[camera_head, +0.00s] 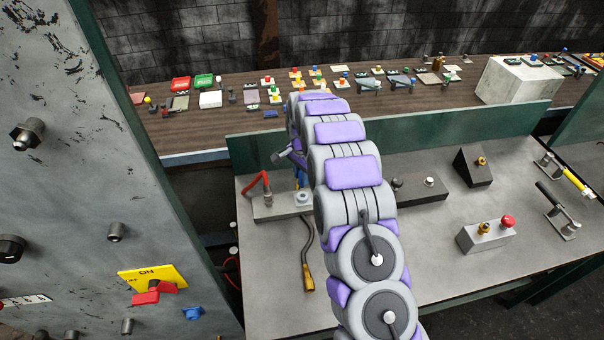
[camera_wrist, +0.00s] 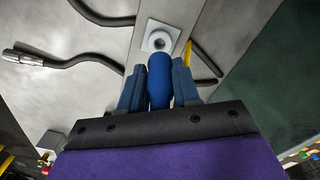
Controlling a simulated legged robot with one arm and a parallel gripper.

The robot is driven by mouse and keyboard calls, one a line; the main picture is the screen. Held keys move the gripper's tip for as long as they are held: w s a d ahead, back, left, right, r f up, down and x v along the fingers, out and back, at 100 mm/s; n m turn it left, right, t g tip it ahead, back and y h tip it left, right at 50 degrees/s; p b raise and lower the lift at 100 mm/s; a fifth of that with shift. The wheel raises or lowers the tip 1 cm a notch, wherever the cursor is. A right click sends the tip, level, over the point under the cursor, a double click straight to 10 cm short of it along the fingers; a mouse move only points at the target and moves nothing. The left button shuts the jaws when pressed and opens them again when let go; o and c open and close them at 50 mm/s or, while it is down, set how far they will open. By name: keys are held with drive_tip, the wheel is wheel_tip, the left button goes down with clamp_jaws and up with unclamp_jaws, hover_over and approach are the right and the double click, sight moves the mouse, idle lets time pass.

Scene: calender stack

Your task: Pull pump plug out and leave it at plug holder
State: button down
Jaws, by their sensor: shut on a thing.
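My gripper (camera_wrist: 159,88) is shut on a blue rounded plug (camera_wrist: 160,80), which lies between its two dark blue fingers in the wrist view. In the head view my gripper (camera_head: 301,178) is small and partly hidden by my arm, just above the white socket (camera_head: 303,200) on a grey bar. I cannot tell which fitting is the plug holder.
In the head view, a dark cable with a yellow end (camera_head: 308,271) and a red bent hose (camera_head: 256,182) are near the socket. A red-button box (camera_head: 487,236) and a black wedge (camera_head: 472,166) stand right. A control panel (camera_head: 80,200) rises at left.

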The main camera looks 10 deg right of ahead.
drive_tip(key=shift+r, duration=0.15)
drive_tip(key=shift+f, duration=2.05)
drive_tip(key=c, duration=1.4)
unclamp_jaws()
clamp_jaws()
